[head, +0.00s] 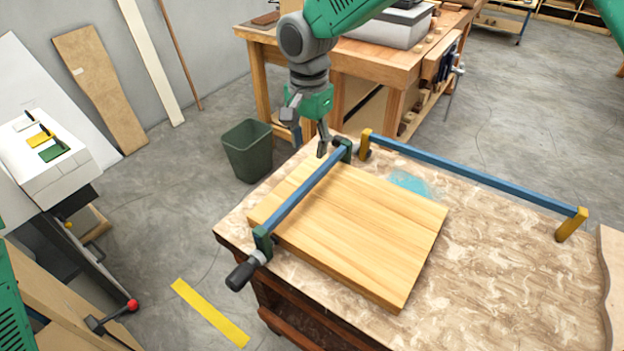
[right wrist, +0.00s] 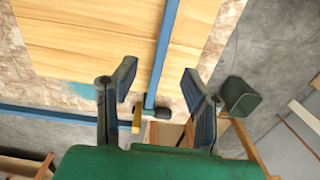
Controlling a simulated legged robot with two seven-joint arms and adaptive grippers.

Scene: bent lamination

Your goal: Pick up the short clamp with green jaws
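The short clamp with green jaws (head: 306,192) has a blue bar and a dark handle. It lies along the left side of a wooden panel (head: 360,225), with one green jaw at the near corner and the other at the far corner. My right gripper (head: 309,146) is open and empty above the clamp's far end. In the right wrist view, the clamp's blue bar (right wrist: 166,45) runs between the spread fingers of the right gripper (right wrist: 159,80), with no visible grip on it. My left gripper is not in view.
A longer blue clamp with yellow jaws (head: 475,176) lies on the worktable (head: 510,265) behind the panel. A green bin (head: 248,150) stands on the floor left of the table. A wooden workbench (head: 400,55) stands behind. The table's right part is mostly clear.

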